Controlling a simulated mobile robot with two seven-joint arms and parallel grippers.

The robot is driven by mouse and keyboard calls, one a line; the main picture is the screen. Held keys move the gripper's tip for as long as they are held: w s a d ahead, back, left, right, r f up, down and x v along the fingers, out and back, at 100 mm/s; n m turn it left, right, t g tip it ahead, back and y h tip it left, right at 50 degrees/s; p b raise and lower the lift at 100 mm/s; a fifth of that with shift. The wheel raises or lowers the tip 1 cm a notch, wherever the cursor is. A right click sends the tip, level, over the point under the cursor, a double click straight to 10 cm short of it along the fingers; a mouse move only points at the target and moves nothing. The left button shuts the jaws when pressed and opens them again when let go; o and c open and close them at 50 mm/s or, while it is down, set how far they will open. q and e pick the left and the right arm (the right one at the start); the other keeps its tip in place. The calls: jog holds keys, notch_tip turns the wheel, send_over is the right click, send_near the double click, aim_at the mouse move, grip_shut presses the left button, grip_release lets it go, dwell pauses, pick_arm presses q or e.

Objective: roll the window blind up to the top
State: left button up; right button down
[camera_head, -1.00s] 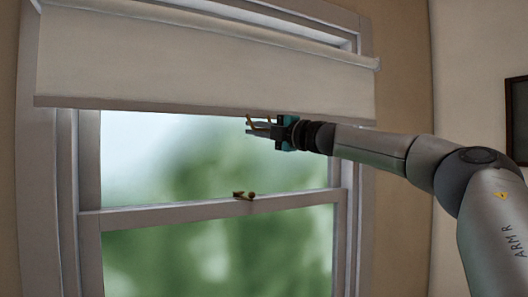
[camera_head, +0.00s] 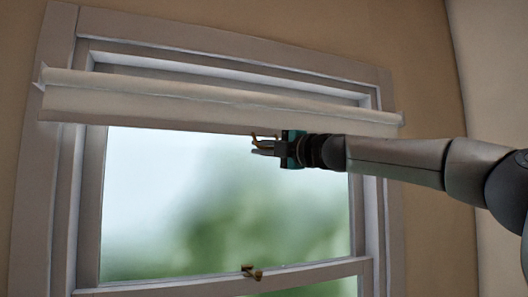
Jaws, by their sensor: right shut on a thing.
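The cream window blind (camera_head: 200,101) is a narrow band across the upper window, rolled nearly up to its roller. Its lower edge runs just above my right gripper. My right gripper (camera_head: 262,146) comes in from the right and is shut on a small brass-coloured pull (camera_head: 254,137) at the middle of the blind's lower edge. The fingers partly hide the pull. My left gripper is not in view.
The window frame (camera_head: 230,49) surrounds the blind, with bare glass (camera_head: 190,195) below it. A brass latch (camera_head: 251,272) sits on the sash rail. Bare wall lies to the right.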

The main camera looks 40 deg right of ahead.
jog(key=shift+a+r, duration=0.15)
jog(key=shift+r, duration=0.15)
jog(key=c, duration=1.2)
grip_release()
jog(key=shift+a, duration=0.25)
jog(key=shift+c, duration=0.2)
jog(key=shift+d, duration=0.1)
jog(key=shift+d+f, duration=0.1)
jog(key=shift+s, duration=0.1)
jog(key=b+v, duration=0.5)
jog(key=v, duration=1)
jog(key=shift+d, duration=0.1)
